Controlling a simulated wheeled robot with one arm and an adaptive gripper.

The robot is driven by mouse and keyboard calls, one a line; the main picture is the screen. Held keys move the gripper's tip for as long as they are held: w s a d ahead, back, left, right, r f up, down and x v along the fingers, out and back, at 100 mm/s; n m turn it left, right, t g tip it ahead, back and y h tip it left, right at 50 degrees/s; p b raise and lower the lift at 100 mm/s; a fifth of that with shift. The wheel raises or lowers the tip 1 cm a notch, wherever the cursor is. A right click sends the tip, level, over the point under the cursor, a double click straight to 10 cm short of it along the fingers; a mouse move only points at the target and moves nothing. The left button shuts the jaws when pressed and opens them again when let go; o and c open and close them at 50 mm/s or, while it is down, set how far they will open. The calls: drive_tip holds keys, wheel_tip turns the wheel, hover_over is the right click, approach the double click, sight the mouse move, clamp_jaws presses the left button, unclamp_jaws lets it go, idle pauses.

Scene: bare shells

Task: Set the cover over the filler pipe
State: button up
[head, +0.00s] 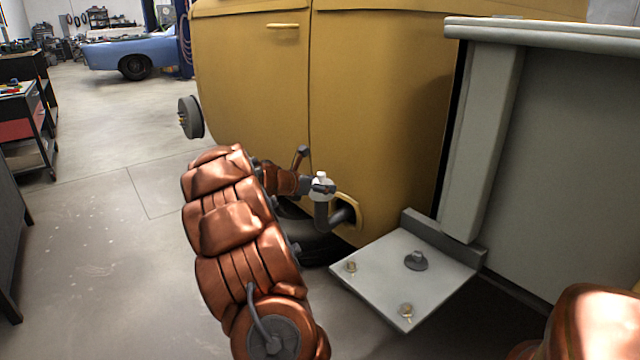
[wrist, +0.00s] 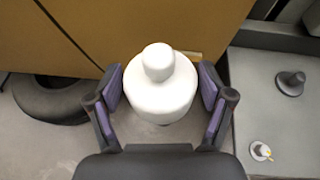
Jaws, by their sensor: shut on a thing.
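The white cover (wrist: 160,88), round with a knob on top, is between the two purple-padded fingers of my gripper (wrist: 160,95) in the wrist view. The fingers are shut on its sides. In the head view the cover (head: 320,178) is upright at the top end of the dark filler pipe (head: 322,214), which bends up out of an opening in the yellow car body. My gripper (head: 321,188) is there around the cover, reaching in from the left. I cannot tell whether the cover touches the pipe or is just above it. In the wrist view the cover hides the pipe mouth.
A pale plate (head: 390,285) with brass bolts and a dark knobbed piece (head: 416,261) lies right of the pipe. A grey panel (head: 570,150) stands behind it. The yellow car body (head: 385,110) is close behind the pipe, with a tyre (wrist: 50,98) below. Open floor lies left.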

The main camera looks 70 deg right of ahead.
drive_tip(key=shift+f, duration=0.2)
drive_tip(key=o, duration=0.8)
drive_tip(key=shift+o, duration=0.2)
drive_tip(key=shift+r, duration=0.45)
drive_tip(key=p+v, duration=0.4)
drive_tip(key=v, duration=0.8)
